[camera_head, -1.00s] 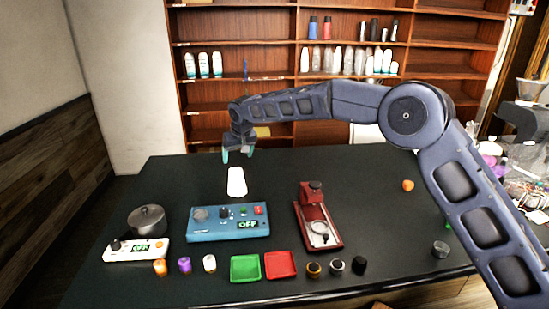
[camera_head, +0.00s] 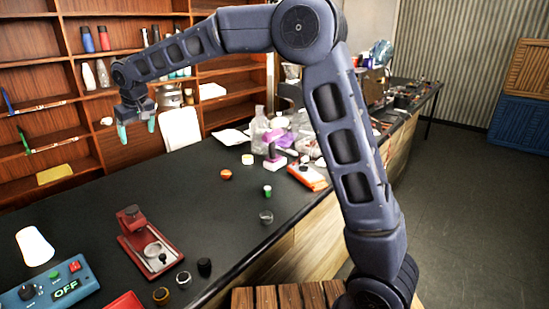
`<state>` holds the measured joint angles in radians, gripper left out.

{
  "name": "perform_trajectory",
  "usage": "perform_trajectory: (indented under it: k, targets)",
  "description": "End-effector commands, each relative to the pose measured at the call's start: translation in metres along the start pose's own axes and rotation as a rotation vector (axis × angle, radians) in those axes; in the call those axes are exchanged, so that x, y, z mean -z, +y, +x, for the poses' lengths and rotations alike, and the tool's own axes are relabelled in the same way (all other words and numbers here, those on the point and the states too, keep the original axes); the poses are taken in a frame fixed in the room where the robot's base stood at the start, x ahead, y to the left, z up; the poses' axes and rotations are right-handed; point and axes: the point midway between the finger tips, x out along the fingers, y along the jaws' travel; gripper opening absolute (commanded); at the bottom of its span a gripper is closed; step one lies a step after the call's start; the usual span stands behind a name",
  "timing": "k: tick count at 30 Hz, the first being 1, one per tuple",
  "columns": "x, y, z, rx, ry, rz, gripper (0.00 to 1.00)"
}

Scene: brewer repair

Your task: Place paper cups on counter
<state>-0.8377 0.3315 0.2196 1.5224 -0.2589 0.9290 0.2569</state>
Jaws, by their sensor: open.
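A white paper cup or short stack of cups (camera_head: 34,246) stands upside down on the dark counter (camera_head: 225,215) at the far left, behind the blue control box. My gripper (camera_head: 136,132) is open and empty, with its teal fingertips pointing down. It hangs in the air in front of the shelves, to the right of and higher than the white cup, and apart from it.
A blue box with an OFF display (camera_head: 48,290) and a red brewer stand (camera_head: 149,243) are at the lower left. Small knobs stand near the front edge. Clear bottles (camera_head: 262,128) and a purple-white device (camera_head: 273,150) crowd the right. The counter's middle is fairly clear.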

Motion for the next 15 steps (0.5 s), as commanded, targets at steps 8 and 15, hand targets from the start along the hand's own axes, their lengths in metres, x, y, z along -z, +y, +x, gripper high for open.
perform_trajectory:
  k: [8, 15]
  targets:
    - [-0.083, 0.132, -0.066, -0.080, -0.013, 0.139, 0.79]
    - [-0.176, 0.214, -0.114, -0.138, -0.028, 0.267, 0.79]
